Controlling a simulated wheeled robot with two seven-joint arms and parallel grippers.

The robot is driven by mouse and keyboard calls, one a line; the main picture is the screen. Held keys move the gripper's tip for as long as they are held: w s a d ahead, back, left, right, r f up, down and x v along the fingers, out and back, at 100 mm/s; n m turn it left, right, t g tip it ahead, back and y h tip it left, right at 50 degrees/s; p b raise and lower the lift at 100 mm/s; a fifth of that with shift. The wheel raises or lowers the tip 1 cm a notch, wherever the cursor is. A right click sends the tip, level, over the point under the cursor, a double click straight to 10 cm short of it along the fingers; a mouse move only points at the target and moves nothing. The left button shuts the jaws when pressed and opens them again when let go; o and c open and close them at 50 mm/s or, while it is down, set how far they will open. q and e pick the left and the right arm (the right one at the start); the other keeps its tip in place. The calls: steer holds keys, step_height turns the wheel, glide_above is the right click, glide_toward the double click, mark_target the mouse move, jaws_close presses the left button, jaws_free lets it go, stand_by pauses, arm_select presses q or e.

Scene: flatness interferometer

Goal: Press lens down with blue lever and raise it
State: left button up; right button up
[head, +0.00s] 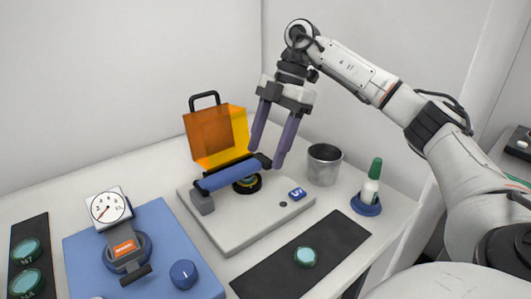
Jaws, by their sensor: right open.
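The blue lever (229,174) lies low across the grey base plate (227,228), hinged at a grey block at its left end, with a dark tip at its right end. A round black and yellow part (248,184) sits partly under the lever; I cannot tell whether a lens lies in it. A teal lens-like disc (305,257) rests on the dark mat. My right gripper (265,155) points down with two purple fingers spread around the lever's dark end. It is open, and contact with the lever is unclear. My left gripper is out of view.
An orange shield (216,137) with a black handle stands behind the lever. A metal cup (324,164) and a green-capped bottle (371,182) stand to the right. A blue dial gauge stand (186,240) is at the left, beside a dark strip (26,234) with teal discs.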

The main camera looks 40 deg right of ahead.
steer(key=shift+a+f, duration=0.2)
steer(key=shift+f, duration=0.25)
steer(key=shift+w, duration=0.1)
jaws_close()
steer(key=shift+r, duration=0.1)
